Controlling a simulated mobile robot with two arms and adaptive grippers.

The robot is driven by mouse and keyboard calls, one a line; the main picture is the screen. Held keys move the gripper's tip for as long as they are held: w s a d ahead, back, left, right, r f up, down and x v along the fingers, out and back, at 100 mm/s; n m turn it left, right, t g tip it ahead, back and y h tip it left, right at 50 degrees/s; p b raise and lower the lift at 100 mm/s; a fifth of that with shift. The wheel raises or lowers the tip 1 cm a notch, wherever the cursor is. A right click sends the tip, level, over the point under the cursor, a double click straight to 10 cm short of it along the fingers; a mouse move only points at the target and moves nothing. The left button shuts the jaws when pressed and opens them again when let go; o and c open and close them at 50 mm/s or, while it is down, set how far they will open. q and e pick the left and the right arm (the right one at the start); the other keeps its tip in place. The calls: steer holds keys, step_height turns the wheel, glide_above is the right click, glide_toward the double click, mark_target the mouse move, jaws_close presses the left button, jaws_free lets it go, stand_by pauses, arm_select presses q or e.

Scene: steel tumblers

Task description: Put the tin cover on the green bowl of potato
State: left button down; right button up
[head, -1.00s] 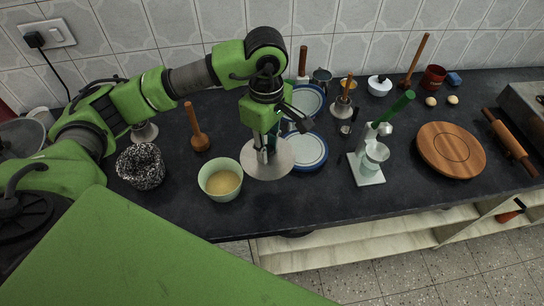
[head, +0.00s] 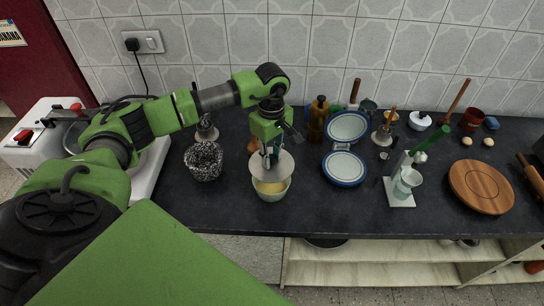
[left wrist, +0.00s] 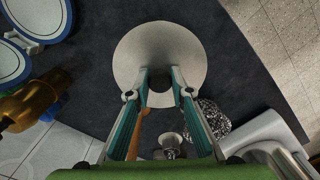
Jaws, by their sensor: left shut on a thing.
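My left gripper (head: 269,155) is shut on the tin cover (head: 286,168), a round, flat grey disc. The cover hangs over the back part of the pale green bowl (head: 273,196). Yellowish potato (head: 271,187) shows in the bowl in front of the cover's edge. I cannot tell whether cover and rim touch. In the left wrist view the cover (left wrist: 160,40) lies beyond the two fingertips (left wrist: 160,82) and hides the bowl. My right gripper is not in view.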

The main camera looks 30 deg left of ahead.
arm_select(q)
steer(key=shift+f+b, duration=0.75)
steer(key=shift+f, duration=0.05)
steer(key=shift+f+b, duration=1.65)
steer(key=shift+f, duration=0.25)
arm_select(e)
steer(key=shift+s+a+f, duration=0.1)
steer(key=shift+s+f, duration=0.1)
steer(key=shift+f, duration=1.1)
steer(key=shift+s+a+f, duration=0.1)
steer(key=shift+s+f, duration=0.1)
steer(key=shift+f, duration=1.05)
arm_select(q)
steer(key=shift+b, duration=0.4)
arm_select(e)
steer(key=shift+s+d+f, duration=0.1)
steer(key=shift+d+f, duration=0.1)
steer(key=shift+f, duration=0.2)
arm_select(q)
steer(key=shift+f+b, duration=0.6)
steer(key=shift+f, duration=0.05)
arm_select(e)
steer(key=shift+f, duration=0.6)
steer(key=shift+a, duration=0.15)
arm_select(q)
steer(key=c, duration=1.7)
jaws_free()
steer(key=shift+r, duration=0.1)
